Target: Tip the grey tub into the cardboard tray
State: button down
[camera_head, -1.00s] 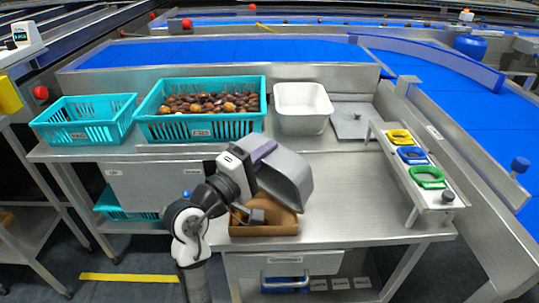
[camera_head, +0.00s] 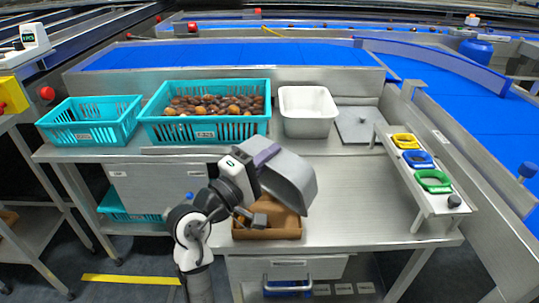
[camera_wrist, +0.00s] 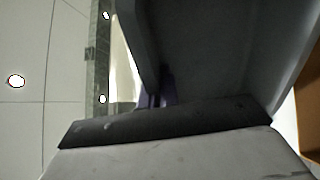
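The grey tub (camera_head: 291,179) is held tilted on its side above the cardboard tray (camera_head: 268,232), its open side not facing the head camera. My gripper (camera_head: 266,155) is at the tub's upper left edge, with a purple part showing there. In the wrist view the dark grey tub (camera_wrist: 215,60) fills the middle and right, close to the camera, and a purple piece (camera_wrist: 160,92) meets its wall. The fingertips are hidden, but the tub hangs from the gripper. The brown tray sits on the steel table, partly covered by the tub and my arm.
A teal crate of dates (camera_head: 205,128), an empty-looking teal crate (camera_head: 91,134) and a white tub (camera_head: 308,125) stand along the back. A grey plate (camera_head: 360,125) lies beside it. A rack (camera_head: 424,184) with yellow, blue and green rings is at right. The table right of the tray is clear.

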notch_tip(320, 180, up, 5)
jog(key=p, duration=0.5)
jog(key=shift+r, duration=0.1)
